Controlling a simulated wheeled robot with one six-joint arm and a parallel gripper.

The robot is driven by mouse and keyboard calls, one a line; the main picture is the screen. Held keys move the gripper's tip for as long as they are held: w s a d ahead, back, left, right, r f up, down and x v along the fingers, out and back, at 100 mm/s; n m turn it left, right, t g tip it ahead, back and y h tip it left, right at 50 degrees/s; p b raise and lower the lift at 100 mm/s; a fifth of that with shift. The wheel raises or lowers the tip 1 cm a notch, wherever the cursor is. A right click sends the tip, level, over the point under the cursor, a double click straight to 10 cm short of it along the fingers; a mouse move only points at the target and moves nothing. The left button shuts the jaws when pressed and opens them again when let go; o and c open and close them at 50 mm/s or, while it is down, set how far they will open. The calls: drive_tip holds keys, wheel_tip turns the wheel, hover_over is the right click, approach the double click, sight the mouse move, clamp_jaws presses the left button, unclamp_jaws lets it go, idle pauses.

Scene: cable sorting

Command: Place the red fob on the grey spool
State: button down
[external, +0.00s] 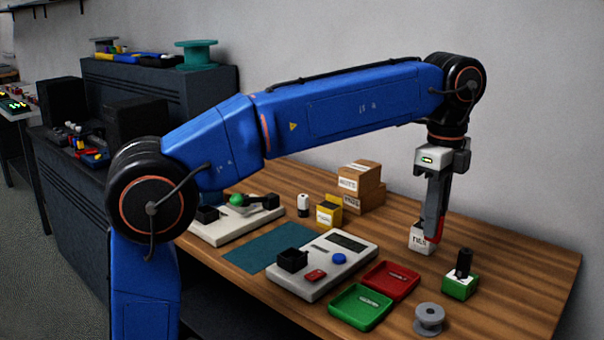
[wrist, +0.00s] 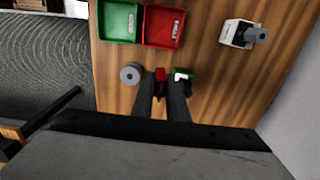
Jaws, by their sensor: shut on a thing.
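The red fob (wrist: 160,73) is held between the fingertips of my gripper (wrist: 160,82), which is shut on it. In the external view my gripper (external: 433,237) hangs pointing down above the right part of the table, with a bit of the red fob (external: 440,238) showing at its tips. The grey spool (external: 429,321) stands near the table's front edge, apart from the fob. In the wrist view the grey spool (wrist: 130,74) lies just left of the fob.
A green block (external: 460,288) with a black cylinder stands close to the spool. A white labelled box (external: 417,241) is behind the fingers. A red tray (external: 389,281) and a green tray (external: 360,308) lie left of the spool. Bare wood lies right of the block.

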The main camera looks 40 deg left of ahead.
drive_tip(key=s+d, duration=0.5)
drive_tip(key=s, duration=0.2)
hover_over(430, 311)
drive_tip(key=shift+f, duration=4.6)
drive_tip(key=shift+f, duration=0.1)
drive_tip(key=c, duration=1.7)
unclamp_jaws()
drive_tip(key=shift+c, duration=0.2)
wheel_tip(430, 311, up, 12)
drive_tip(key=shift+a, duration=0.15)
